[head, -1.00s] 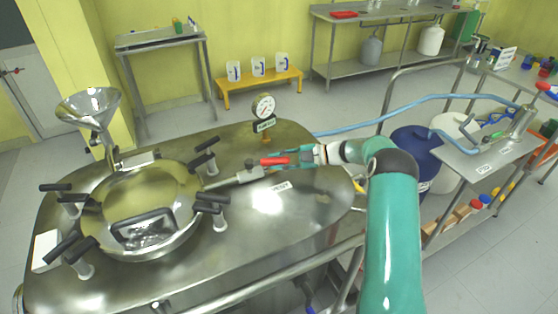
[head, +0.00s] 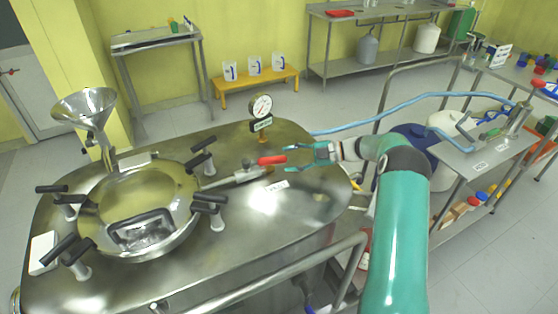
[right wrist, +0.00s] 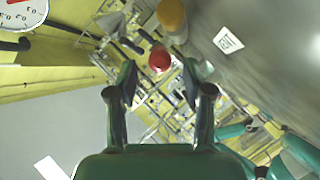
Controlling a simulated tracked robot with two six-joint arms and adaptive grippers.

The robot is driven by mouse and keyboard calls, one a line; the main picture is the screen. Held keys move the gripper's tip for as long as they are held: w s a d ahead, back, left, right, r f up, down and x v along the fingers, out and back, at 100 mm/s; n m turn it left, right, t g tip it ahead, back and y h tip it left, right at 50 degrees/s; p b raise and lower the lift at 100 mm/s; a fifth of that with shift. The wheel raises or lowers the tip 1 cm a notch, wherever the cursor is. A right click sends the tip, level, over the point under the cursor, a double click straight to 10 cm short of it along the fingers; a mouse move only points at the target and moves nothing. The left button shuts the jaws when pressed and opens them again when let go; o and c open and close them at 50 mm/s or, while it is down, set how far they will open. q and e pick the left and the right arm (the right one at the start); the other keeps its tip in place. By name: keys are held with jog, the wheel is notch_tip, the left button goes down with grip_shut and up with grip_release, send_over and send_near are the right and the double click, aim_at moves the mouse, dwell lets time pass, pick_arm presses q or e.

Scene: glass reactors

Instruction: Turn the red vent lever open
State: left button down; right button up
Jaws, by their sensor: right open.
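The red vent lever (head: 272,160) sits on a small valve (head: 249,173) on the steel reactor lid and points right, roughly in line with the short pipe. A "VENT" label (head: 275,186) lies just below it. My right gripper (head: 290,158) is open, its fingertips just right of the lever's end, with little or no overlap. In the right wrist view, the lever's round red end (right wrist: 159,60) appears between the two fingers of the open gripper (right wrist: 160,78), with space on both sides. My left gripper is not in view.
A pressure gauge (head: 261,106) stands behind the lever. Left of the valve is a round hatch (head: 140,205) with several black-handled clamps, and a funnel (head: 86,106). A steel rail (head: 270,272) runs along the front. A blue hose (head: 385,112) crosses behind my right arm.

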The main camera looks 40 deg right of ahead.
jog(key=v, duration=0.6)
jog(key=shift+s+d+r, duration=0.1)
jog(key=shift+s+d, duration=0.2)
jog(key=shift+c, duration=0.4)
